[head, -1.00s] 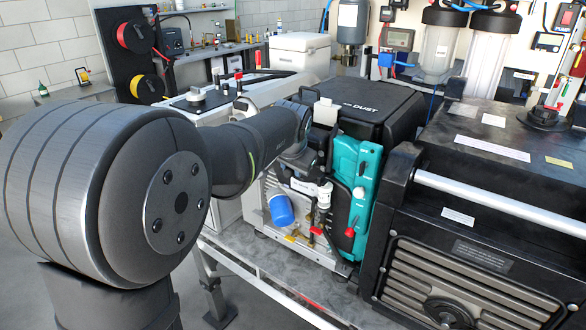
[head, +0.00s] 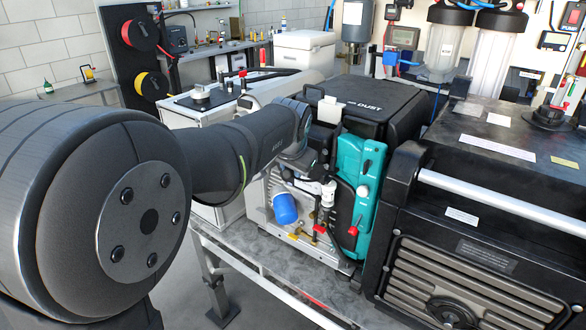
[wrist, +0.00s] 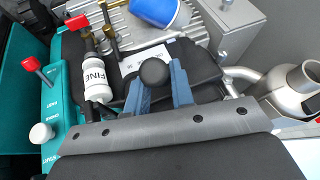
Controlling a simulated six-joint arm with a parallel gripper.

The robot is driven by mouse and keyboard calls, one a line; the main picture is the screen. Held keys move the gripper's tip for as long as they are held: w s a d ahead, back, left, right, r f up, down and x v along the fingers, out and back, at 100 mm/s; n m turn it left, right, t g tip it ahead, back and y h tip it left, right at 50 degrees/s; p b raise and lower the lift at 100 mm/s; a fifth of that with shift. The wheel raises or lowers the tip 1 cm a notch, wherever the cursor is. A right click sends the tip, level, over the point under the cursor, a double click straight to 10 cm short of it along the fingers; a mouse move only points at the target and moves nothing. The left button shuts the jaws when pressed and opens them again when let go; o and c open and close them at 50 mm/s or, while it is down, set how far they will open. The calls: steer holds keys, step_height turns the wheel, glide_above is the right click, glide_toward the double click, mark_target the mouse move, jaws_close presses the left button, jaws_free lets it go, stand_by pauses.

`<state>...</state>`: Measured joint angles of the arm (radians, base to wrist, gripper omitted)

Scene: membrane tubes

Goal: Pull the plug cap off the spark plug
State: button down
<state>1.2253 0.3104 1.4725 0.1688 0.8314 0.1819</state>
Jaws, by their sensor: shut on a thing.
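In the wrist view, my gripper (wrist: 156,84) has its two blue-grey fingers closed on either side of a black rounded plug cap (wrist: 155,71). The cap sits between the fingertips, over a dark grey panel of the machine. The spark plug is hidden, so I cannot tell whether the cap still sits on it. In the head view, my arm reaches to the machine's side beside the teal panel (head: 354,185). The fingers and the cap are too small and covered to make out there.
A white filter marked FINE (wrist: 93,77) and brass fittings stand close left of my gripper. A blue canister (wrist: 155,10) lies beyond it, also in the head view (head: 285,209). A metal pipe (wrist: 287,92) is at right. A red-knobbed lever (wrist: 31,65) is at left.

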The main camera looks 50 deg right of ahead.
steer(key=shift+s+a+r, duration=0.1)
steer(key=shift+a+r, duration=0.1)
steer(key=shift+a, duration=0.25)
steer(key=shift+s+a+r, duration=0.1)
steer(key=shift+a+r, duration=0.05)
steer(key=shift+a, duration=0.25)
